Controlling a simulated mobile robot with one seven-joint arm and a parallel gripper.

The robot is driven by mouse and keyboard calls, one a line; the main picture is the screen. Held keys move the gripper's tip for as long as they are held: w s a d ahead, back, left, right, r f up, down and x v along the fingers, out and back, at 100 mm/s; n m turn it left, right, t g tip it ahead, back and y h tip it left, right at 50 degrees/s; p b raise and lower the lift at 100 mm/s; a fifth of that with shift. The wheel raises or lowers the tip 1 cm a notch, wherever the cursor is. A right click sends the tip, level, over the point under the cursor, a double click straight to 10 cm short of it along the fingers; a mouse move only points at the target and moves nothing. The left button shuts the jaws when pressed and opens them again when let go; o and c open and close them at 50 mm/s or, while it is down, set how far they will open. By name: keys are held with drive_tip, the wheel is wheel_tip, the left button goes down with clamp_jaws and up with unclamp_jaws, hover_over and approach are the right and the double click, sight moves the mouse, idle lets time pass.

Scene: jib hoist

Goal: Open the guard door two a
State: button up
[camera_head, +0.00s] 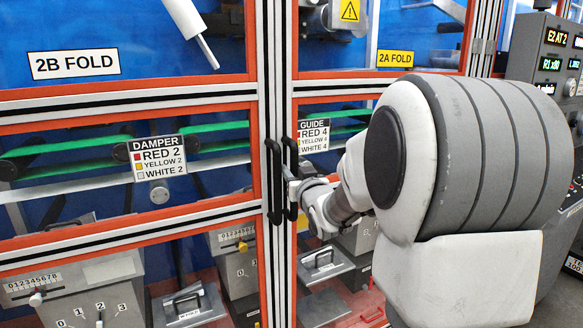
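Two framed guard doors stand side by side with clear panes. The right one, guard door two A (379,85), carries a yellow sign reading "2A FOLD". The left one (214,90) carries a white sign reading "2B FOLD". Two dark vertical handles stand close together at the meeting frames: the left handle (274,180) and the right handle (291,158). Both doors look shut. My gripper (289,187) is at the right handle, its tip appearing to touch or overlap it. My arm hides much of door two A's lower right. The fingers are too small and covered to read.
Behind the panes are green belts (221,136), a "DAMPER" plate (157,158), a "GUIDE" plate (314,131) and grey units with levers (80,290). A control panel (555,70) with lit displays stands at the right edge, close beyond my arm.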

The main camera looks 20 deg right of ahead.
idle(0.3)
clamp_jaws()
idle(1.3)
